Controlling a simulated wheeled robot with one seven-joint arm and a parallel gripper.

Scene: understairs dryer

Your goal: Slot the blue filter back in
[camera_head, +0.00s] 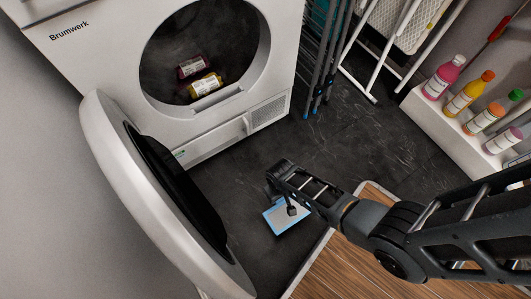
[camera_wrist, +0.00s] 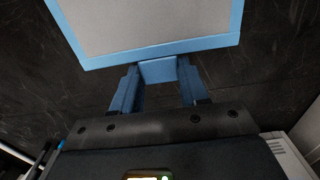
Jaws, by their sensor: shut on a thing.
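The blue filter (camera_head: 280,218) is a flat panel with a blue frame and a pale grey mesh. In the head view it is over the dark floor in front of the dryer, between the open door and my arm. My gripper (camera_head: 291,209) is shut on the filter. In the wrist view the filter (camera_wrist: 150,28) extends away from my gripper (camera_wrist: 158,76), whose fingers hold its small blue tab. The white dryer (camera_head: 120,80) stands open, with a pale slotted piece (camera_head: 207,84) at the lower lip of its drum opening.
The open round door (camera_head: 165,200) stands at the left. A red container (camera_head: 192,66) and a yellow one (camera_head: 205,86) lie in the drum. Folded racks (camera_head: 320,50) and a white ledge (camera_head: 450,125) with several bottles are to the right. Dark floor lies clear between.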

